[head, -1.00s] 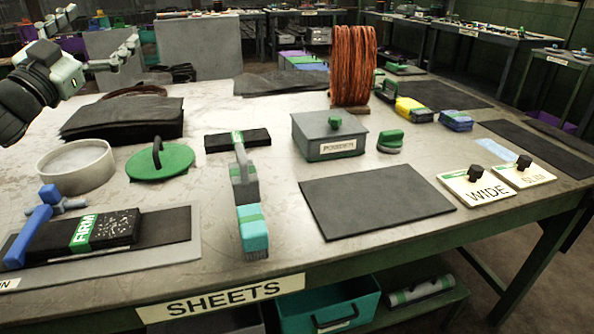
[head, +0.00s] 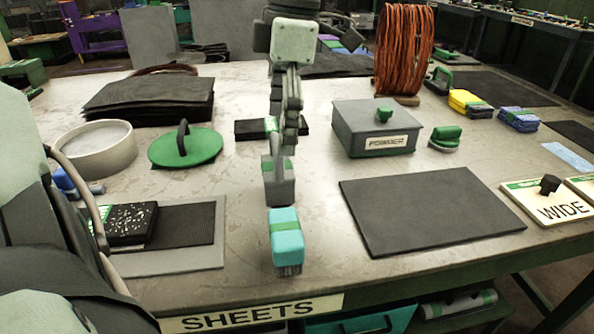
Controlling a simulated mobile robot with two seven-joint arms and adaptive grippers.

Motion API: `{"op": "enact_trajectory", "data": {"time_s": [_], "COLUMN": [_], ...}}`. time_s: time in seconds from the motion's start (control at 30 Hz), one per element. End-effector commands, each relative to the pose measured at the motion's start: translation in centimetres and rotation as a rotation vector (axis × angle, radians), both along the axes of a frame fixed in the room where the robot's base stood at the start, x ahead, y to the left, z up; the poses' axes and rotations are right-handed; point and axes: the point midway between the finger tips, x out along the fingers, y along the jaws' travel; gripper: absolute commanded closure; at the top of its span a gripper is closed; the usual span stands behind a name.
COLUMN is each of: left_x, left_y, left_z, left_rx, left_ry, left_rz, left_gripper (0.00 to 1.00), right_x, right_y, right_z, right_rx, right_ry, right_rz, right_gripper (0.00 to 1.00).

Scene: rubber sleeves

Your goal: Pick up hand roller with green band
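A grey tool with a green band (head: 280,188) lies on the table, left of the middle. It may be the hand roller, but its upper part is hidden and I cannot make out a roller. My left gripper (head: 283,132) hangs pointing down in front of it in the picture, its fingers seen edge-on. I cannot tell its opening or whether it touches the tool. A teal brush with a green band (head: 287,240) lies just nearer. A grey cylinder with a green band (head: 460,303) lies on the shelf below the table. My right gripper is not in view.
A flat black block with a green band (head: 250,130) lies behind. The powder box (head: 372,140) and a dark sheet (head: 425,212) are to the right.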

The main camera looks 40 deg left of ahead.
Motion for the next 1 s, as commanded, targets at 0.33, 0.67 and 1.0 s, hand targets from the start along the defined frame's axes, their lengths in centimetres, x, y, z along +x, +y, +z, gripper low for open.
{"op": "enact_trajectory", "data": {"time_s": [0.33, 0.67, 1.0], "left_x": [-0.6, -0.9, -0.9], "left_y": [0.4, 0.8, 0.8], "left_z": [-4.0, -7.5, -7.4], "left_rx": [-0.005, -0.003, -0.003], "left_ry": [0.004, 0.000, 0.000], "left_rz": [0.001, 0.002, 0.003], "left_gripper": [0.04, 0.04, 0.22], "right_x": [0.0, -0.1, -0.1], "right_y": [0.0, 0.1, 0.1], "right_z": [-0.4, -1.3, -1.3], "right_rx": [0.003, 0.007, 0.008], "right_ry": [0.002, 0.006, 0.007], "right_rz": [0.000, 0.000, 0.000], "right_gripper": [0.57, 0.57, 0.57]}}
